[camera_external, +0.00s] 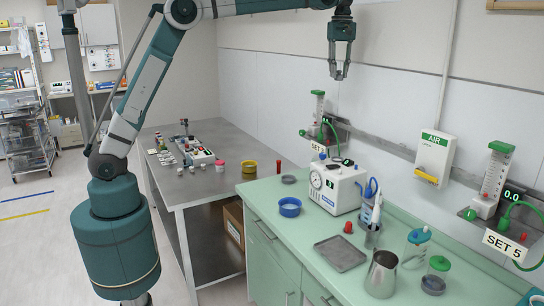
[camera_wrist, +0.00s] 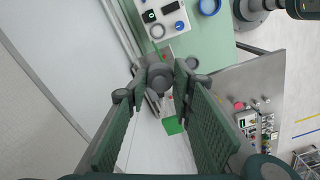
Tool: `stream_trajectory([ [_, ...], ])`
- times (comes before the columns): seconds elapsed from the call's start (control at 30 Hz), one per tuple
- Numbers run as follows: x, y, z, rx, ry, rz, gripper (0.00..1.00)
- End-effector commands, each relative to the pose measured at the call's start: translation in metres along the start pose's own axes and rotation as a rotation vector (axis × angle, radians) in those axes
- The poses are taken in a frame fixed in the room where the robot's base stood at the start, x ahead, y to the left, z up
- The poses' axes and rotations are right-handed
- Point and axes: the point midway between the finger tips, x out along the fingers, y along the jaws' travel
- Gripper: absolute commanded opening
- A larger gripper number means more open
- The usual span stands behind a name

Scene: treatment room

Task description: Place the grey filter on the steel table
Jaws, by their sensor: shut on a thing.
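My gripper (camera_external: 339,74) is high above the green counter, near the wall. In the wrist view my gripper (camera_wrist: 157,83) has its fingertips closed on a small dark grey rounded piece, the grey filter (camera_wrist: 160,73). The fingers hide part of it, and it is too small to make out clearly in the external view. The steel table (camera_external: 205,137) stands left of the counter, well below and to the left of my gripper; it also shows in the wrist view (camera_wrist: 240,82), at the right.
Bottles and a device board (camera_external: 196,152), a pink jar (camera_external: 220,166) and a yellow bowl (camera_external: 248,167) stand on the steel table. Its far right part is bare. The green counter (camera_external: 290,228) holds a white pump unit (camera_external: 337,186), a blue bowl (camera_external: 290,207) and a grey disc (camera_external: 289,179).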

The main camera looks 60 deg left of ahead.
Motion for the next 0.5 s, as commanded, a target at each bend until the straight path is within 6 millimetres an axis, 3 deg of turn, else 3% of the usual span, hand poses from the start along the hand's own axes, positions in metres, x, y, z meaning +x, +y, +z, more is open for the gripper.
stream_trajectory([
  [0.5, 0.001, -0.05, -0.152, -0.276, 0.0, 0.0, 0.16],
])
